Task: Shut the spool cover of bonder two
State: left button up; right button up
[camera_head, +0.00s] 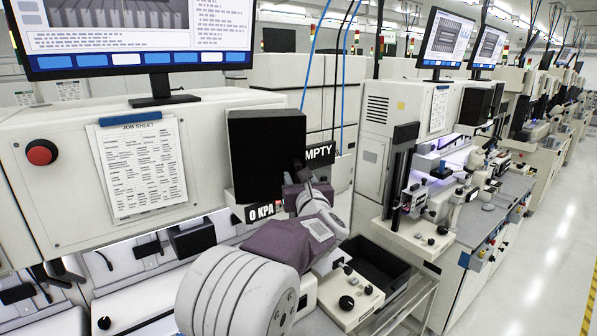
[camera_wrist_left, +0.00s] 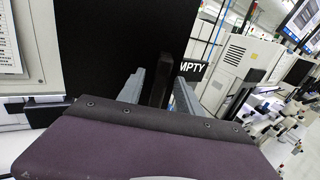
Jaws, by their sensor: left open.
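The spool cover appears to be the large black panel (camera_head: 262,150) on the front of the near machine. It also fills the upper middle of the left wrist view (camera_wrist_left: 105,50). My left gripper (camera_head: 304,172) is at the panel's right edge, partly hidden by its own wrist. In the left wrist view, its two grey fingers (camera_wrist_left: 159,92) stand apart, with a dark upright bar (camera_wrist_left: 154,86), perhaps the cover's handle, between them. I cannot tell whether they touch it, or whether the panel stands ajar. My right gripper is not in view.
A sign ending in "MPTY" (camera_head: 319,153) is right of the panel. A job sheet (camera_head: 140,168), red button (camera_head: 41,152) and monitor (camera_head: 140,30) are left. A black bin (camera_head: 375,262) is below right. The aisle floor (camera_head: 530,250) is clear.

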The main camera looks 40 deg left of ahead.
pick_arm(q)
jog(key=shift+w+a, duration=0.1)
jog(key=shift+a, duration=0.1)
jog(key=shift+d, duration=0.15)
jog(key=shift+c, duration=1.2)
grip_shut()
